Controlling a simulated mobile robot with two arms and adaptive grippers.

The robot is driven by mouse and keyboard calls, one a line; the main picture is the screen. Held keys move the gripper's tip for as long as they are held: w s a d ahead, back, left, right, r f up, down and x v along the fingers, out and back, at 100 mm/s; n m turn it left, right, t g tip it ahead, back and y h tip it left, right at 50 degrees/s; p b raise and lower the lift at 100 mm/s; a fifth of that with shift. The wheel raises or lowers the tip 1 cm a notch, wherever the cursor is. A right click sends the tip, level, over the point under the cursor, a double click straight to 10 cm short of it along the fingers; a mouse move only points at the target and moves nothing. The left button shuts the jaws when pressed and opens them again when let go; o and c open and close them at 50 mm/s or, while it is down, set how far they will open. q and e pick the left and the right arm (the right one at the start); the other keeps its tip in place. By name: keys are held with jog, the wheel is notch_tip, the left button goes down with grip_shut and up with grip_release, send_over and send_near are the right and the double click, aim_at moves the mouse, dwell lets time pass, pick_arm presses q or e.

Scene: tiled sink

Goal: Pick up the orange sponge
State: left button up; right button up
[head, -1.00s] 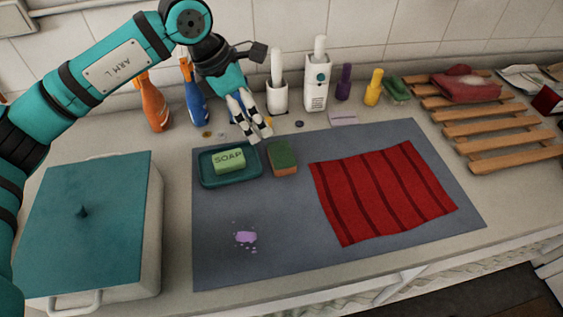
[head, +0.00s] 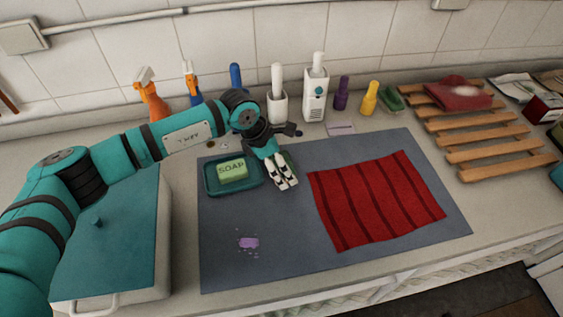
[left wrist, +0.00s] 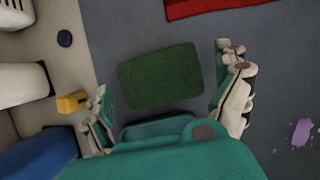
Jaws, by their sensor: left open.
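The sponge lies on the grey mat and is mostly hidden behind my left gripper (head: 284,185) in the head view; a bit of its green top (head: 291,159) shows beside the fingers. In the left wrist view the sponge's dark green face (left wrist: 160,77) fills the space between the two spread fingers of my left gripper (left wrist: 165,72). The gripper is open and empty, above the sponge. The orange side of the sponge is hidden now. My right gripper is not in view.
A teal soap dish (head: 210,187) with a green soap bar (head: 232,169) sits just left of the sponge. A red striped cloth (head: 375,200) lies to the right. Bottles and white dispensers (head: 315,95) stand behind. A purple spill (head: 249,243) marks the front of the mat (head: 320,265).

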pick_arm(q)
jog(key=shift+d+f, duration=0.25)
jog(key=shift+f, duration=0.35)
jog(key=c, duration=0.7)
jog(key=shift+r, duration=0.1)
jog(key=shift+c, duration=0.2)
jog(key=shift+w+r+b, duration=0.1)
jog(key=shift+r+b, duration=0.35)
jog(key=shift+r, duration=0.05)
notch_tip(320, 180, up, 2)
jog(key=shift+r+b, duration=0.15)
jog(key=shift+b, duration=0.6)
jog(key=s+d+b, duration=0.1)
jog(key=s, duration=0.3)
jog(key=s+d+r+b, duration=0.1)
jog(key=s+d+b, duration=0.1)
jog(key=s, duration=0.3)
jog(key=s+d+b, duration=0.1)
jog(key=s, duration=0.4)
jog(key=shift+d+r, duration=0.15)
jog(key=shift+d, duration=0.05)
jog(key=shift+s+d+r+b, duration=0.1)
jog(key=shift+s+b, duration=0.05)
jog(key=shift+s, duration=0.2)
jog(key=shift+s+d+r+b, duration=0.1)
jog(key=shift+s+b, duration=0.05)
jog(key=shift+s, duration=0.2)
